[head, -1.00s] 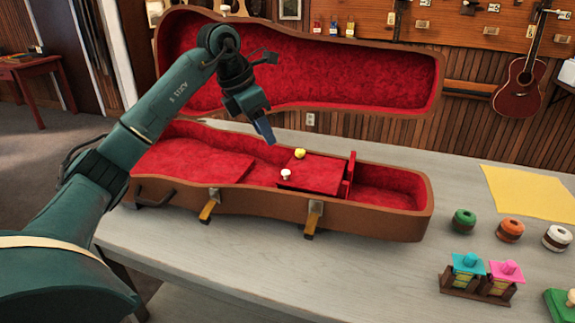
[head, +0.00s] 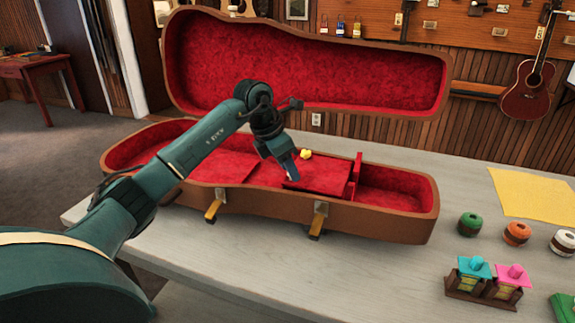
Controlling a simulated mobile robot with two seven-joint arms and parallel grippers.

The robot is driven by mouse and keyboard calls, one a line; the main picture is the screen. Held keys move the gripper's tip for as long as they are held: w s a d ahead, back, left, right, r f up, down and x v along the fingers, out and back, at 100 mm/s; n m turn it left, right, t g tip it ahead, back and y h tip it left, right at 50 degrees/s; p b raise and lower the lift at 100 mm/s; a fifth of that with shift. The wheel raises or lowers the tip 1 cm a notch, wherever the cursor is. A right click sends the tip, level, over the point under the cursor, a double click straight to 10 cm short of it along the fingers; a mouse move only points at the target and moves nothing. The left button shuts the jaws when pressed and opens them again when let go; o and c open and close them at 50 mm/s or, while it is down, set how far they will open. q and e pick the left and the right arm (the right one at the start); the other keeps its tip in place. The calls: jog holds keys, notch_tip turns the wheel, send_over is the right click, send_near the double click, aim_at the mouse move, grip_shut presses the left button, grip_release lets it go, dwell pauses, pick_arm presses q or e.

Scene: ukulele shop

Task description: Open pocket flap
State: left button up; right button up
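An open ukulele case (head: 380,221) with red plush lining stands on the table, its lid (head: 330,72) raised at the back. Inside it, right of the middle, lies a flat red pocket flap (head: 326,178) beside an upright red divider (head: 356,172). A yellow knob (head: 305,154) shows at the flap's back edge. The white knob at its front left is hidden behind my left gripper (head: 292,177). That gripper points down over the flap's left front part, its fingertips close to it. I cannot tell whether it touches or holds the knob. My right gripper is out of view.
The grey table (head: 390,280) is clear in front of the case. To the right are green (head: 469,224), orange (head: 516,233) and white (head: 563,242) spools, a yellow sheet (head: 535,194), and a brown holder (head: 482,290) with cyan and pink-topped pieces. A ukulele hangs on the wall.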

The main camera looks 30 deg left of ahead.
pick_arm(q)
grip_shut()
dwell(0.4)
